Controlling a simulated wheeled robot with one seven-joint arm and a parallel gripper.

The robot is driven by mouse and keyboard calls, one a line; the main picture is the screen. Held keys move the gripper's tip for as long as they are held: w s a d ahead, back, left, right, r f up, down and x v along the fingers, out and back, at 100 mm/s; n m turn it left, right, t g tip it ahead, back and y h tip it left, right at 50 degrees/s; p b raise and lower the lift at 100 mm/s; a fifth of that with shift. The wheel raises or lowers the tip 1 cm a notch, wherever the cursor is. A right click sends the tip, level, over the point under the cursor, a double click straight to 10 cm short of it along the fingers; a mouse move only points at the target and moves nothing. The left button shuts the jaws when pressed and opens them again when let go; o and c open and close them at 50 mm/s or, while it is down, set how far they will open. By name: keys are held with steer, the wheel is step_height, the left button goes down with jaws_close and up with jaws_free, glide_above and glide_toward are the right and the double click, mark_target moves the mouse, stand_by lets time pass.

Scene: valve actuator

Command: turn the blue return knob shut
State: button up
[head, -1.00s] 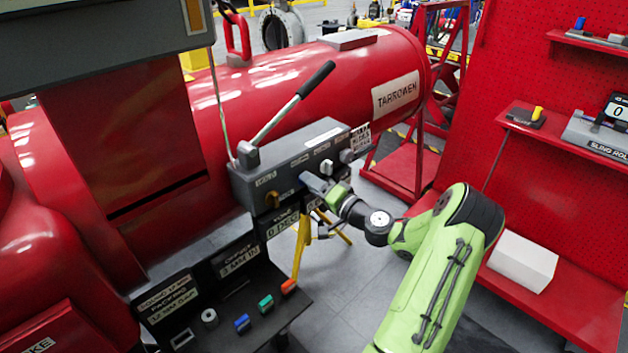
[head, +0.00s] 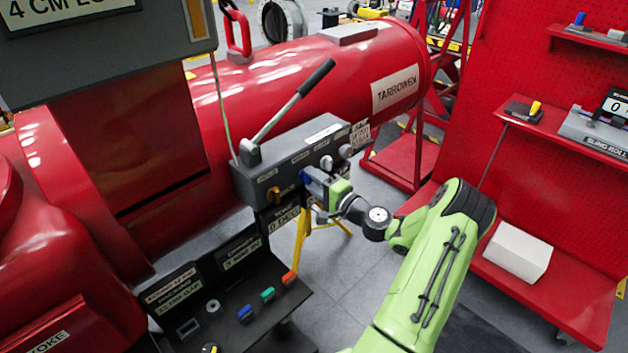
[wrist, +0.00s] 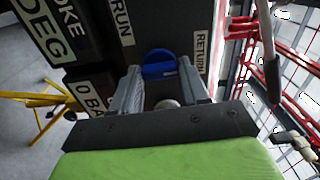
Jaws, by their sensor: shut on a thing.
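The blue return knob (wrist: 160,64) shows in the wrist view between the two grey fingers of my gripper (wrist: 161,82), beside a label reading RETURN (wrist: 201,52). My gripper is shut on the knob. In the head view my gripper (head: 313,182) reaches the front face of the grey valve box (head: 290,158), and the hand and fingers mostly hide the knob there. How far the knob is turned is hard to tell.
An orange knob (head: 277,195) sits left of my gripper on the box, and light knobs are to its right. A long black-handled lever (head: 290,105) rises from the box. A dark tray (head: 240,325) with small coloured pieces stands below. A red shelf rack (head: 560,210) is at right.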

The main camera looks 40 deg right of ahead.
steer(key=o, duration=1.1)
steer(key=shift+c, duration=0.2)
steer(key=s, duration=1.5)
steer(key=shift+s+d+p, duration=0.25)
steer(key=shift+s+p, duration=0.05)
steer(key=shift+s, duration=0.1)
